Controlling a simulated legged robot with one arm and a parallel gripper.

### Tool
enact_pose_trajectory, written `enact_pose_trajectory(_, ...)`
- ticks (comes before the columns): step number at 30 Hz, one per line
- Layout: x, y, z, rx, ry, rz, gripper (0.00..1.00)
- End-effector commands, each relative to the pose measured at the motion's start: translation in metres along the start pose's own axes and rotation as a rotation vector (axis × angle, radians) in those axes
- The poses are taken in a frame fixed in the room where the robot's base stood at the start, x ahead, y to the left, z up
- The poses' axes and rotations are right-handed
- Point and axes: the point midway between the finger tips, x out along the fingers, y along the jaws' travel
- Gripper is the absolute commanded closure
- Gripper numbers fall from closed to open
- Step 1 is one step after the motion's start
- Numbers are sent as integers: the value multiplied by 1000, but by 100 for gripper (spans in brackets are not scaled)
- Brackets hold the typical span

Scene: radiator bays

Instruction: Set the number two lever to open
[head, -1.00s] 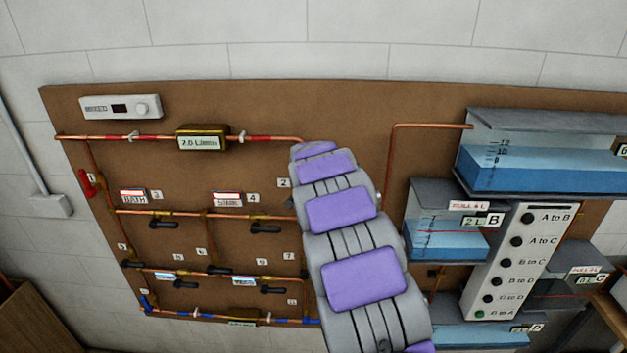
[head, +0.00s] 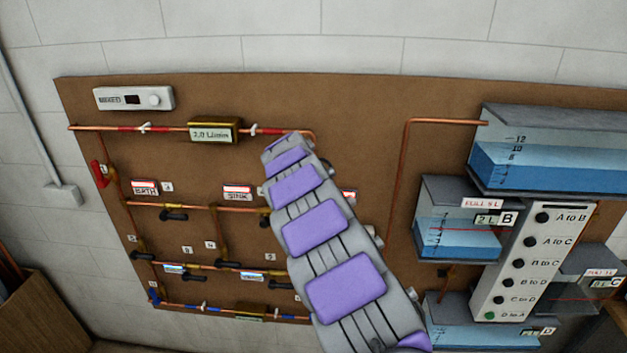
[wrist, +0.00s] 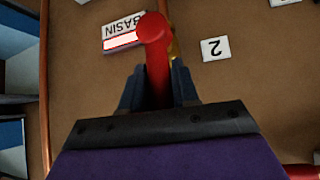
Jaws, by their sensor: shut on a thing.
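The number two lever (wrist: 154,45) is red, with a round end, and stands upright in the wrist view. An upside-down tag 2 (wrist: 214,48) is to its right and a BASIN label (wrist: 124,34) to its left. My gripper (wrist: 158,92) is shut on this lever, one dark finger on each side. In the head view my arm covers the gripper and the lever. Only a label edge (head: 349,196) shows just right of the arm.
Another red lever (head: 100,174) is at the board's left. Copper pipes (head: 165,205) with black-handled valves cross the brown board (head: 350,100). Water tanks (head: 545,165) and a white button panel (head: 530,262) stand at the right. A wooden box (head: 40,320) is at lower left.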

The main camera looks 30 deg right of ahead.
Motion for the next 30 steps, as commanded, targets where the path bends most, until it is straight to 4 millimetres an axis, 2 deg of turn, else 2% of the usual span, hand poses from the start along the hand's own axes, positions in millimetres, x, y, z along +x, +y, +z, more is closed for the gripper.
enact_pose_trajectory(1,5,1,7,-2,-16,6,100)
enact_pose_trajectory(6,5,1,7,-1,-16,5,100)
enact_pose_trajectory(7,5,1,7,-1,-16,5,68)
enact_pose_trajectory(12,2,2,4,0,-9,2,51)
enact_pose_trajectory(23,-4,3,1,2,-2,-1,50)
enact_pose_trajectory(30,-38,2,-1,2,4,-5,50)
